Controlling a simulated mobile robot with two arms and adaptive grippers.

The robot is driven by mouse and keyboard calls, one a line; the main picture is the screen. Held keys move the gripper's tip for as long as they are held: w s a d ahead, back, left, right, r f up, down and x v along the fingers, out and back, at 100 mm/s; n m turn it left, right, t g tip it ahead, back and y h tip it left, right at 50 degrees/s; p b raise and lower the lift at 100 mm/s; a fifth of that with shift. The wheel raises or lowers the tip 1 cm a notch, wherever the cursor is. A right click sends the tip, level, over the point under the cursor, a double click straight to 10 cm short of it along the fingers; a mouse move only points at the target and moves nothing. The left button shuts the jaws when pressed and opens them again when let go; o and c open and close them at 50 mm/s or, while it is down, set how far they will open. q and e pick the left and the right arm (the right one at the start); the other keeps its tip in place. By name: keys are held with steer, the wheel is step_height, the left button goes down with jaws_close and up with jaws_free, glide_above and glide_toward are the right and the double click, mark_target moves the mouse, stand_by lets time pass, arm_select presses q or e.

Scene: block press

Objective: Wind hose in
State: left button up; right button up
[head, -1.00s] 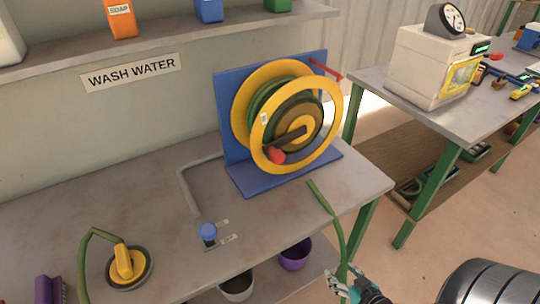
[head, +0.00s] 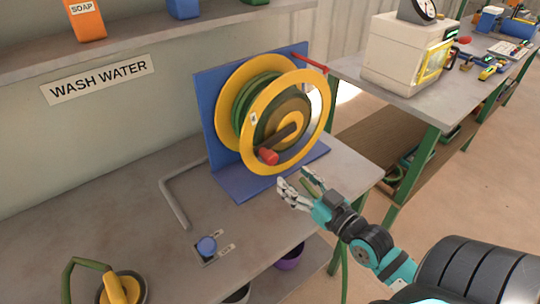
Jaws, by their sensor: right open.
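The hose reel has yellow rims (head: 246,150), a blue stand (head: 207,120) and green hose (head: 243,100) wound on its drum. Its dark crank arm ends in a red handle (head: 268,157) at the lower front. My right gripper (head: 297,187) is open and empty, in front of the reel, to the right of and below the red handle. A yellow nozzle or sprayer (head: 122,290) with green hose stands at the lower left. My left gripper is out of the picture.
A blue knob (head: 207,245) stands on the grey table (head: 120,220) below the reel. A purple pot (head: 290,258) sits under the table. Another table with a white machine (head: 405,55) stands at the right. A shelf runs along the wall above.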

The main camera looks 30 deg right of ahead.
mark_target(274, 161)
steer(key=w, duration=0.3)
steer(key=w+p, duration=0.1)
steer(key=w, duration=0.6)
steer(key=shift+w+a, duration=0.1)
steer(key=shift+a, duration=0.3)
jaws_close()
